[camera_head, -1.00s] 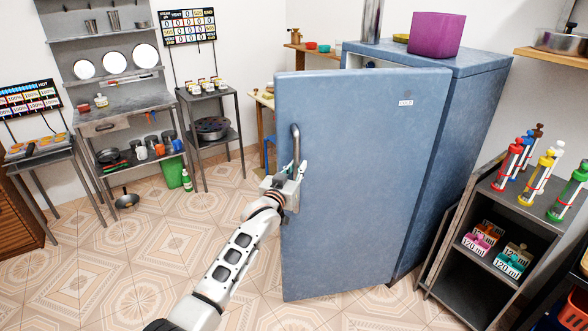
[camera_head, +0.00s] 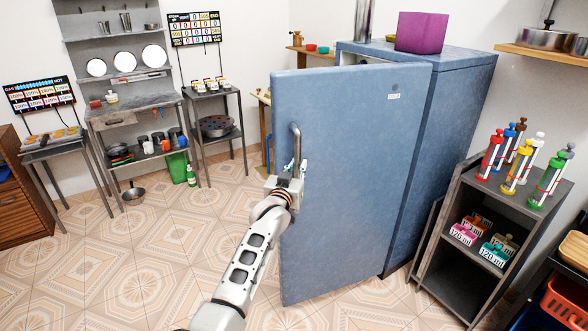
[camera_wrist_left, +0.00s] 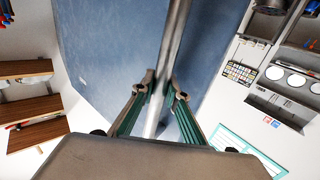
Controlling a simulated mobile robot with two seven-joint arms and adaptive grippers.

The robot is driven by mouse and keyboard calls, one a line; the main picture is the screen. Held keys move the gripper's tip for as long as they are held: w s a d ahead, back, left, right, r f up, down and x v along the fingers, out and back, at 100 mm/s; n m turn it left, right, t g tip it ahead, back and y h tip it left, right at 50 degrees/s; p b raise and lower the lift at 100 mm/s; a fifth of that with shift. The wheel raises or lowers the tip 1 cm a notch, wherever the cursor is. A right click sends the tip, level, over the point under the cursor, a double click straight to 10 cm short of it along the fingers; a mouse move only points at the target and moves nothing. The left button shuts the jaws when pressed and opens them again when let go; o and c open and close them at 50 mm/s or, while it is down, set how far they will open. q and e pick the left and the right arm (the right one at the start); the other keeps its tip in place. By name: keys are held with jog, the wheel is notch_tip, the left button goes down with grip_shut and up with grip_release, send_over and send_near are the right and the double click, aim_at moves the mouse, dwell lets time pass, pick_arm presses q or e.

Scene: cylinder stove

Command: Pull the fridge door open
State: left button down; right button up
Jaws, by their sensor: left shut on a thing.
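The blue fridge door (camera_head: 350,190) stands ajar, with its left edge swung out from the fridge body (camera_head: 455,115). A vertical grey metal handle (camera_head: 295,137) is on the door's left side. My left gripper (camera_head: 292,170) is shut on the lower part of this handle. In the left wrist view the handle (camera_wrist_left: 172,45) runs between the two green-sided fingers (camera_wrist_left: 158,98), with the blue door (camera_wrist_left: 105,45) beside it. The fridge's inside is mostly hidden behind the door. My right gripper is not in view.
A grey shelf unit (camera_head: 440,262) with coloured tubes on top stands right of the door. A purple box (camera_head: 421,32) sits on the fridge. A small dark table (camera_head: 212,95) and a green bin (camera_head: 177,168) are at the back left. The tiled floor (camera_head: 130,255) left of the door is clear.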

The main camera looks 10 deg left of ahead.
pick_arm(q)
jog(key=shift+s+f, duration=0.1)
jog(key=shift+s, duration=0.1)
dwell(0.4)
jog(key=c, duration=2)
grip_release()
jog(key=shift+s+a, duration=0.1)
jog(key=shift+a, duration=0.05)
jog(key=shift+d, duration=0.2)
jog(key=s, duration=0.8)
jog(key=s+a, duration=0.1)
jog(key=s, duration=0.3)
